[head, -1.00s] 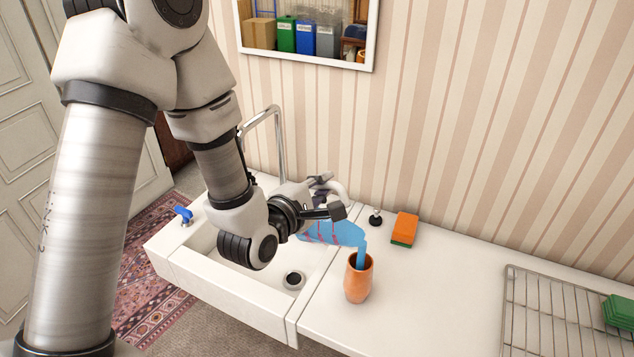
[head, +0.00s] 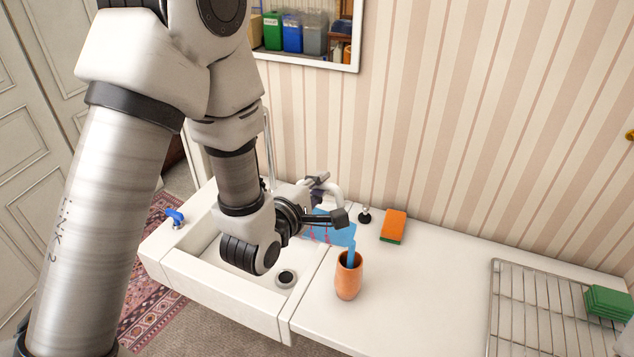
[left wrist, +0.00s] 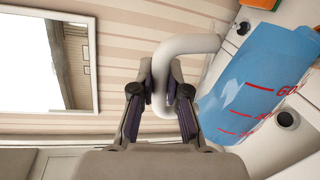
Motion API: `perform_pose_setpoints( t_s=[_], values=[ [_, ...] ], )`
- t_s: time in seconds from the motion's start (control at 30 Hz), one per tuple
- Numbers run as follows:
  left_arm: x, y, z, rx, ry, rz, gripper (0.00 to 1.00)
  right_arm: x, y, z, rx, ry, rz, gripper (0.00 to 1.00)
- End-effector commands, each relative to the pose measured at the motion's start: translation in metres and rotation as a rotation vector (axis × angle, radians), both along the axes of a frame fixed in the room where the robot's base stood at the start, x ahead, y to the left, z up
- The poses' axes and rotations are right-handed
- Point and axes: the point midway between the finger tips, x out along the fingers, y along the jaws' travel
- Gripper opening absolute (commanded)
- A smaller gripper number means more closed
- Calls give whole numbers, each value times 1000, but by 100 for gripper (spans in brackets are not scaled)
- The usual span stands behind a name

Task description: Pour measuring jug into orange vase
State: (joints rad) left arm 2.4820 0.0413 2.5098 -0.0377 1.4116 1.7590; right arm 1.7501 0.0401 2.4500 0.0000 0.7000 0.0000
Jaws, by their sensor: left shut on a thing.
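The measuring jug (head: 333,230) holds blue liquid and has red marks and a white handle. It is tipped on its side, its spout toward the right. My left gripper (head: 330,200) is shut on the jug's handle; the left wrist view shows the fingers (left wrist: 161,98) around the white handle, with the jug (left wrist: 258,85) at the right. The orange vase (head: 348,281) stands upright on the counter, below the spout. A blue stream (head: 351,256) runs from the spout into the vase's mouth. The liquid level inside the vase is hidden. My right gripper is not in view.
The white sink (head: 222,272) with a drain lies left of the vase. An orange and green sponge (head: 393,226) and a black-topped plug (head: 364,215) lie behind. A wire rack (head: 520,315) with green sponges (head: 609,302) is at the right. The counter between vase and rack is clear.

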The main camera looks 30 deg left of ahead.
Motion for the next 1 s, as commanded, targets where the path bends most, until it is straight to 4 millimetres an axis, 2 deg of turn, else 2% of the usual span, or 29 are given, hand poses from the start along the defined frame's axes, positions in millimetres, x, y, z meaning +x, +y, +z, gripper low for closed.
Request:
perform_pose_setpoints(
  t_s=[0.27,0.53,1.0],
  values=[
    [0,-1,1,7,0,-1,0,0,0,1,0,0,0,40],
    [0,-15,9,110,2,-3,0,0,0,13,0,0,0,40],
    [0,-17,9,123,2,-1,0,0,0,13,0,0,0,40]
  ],
)
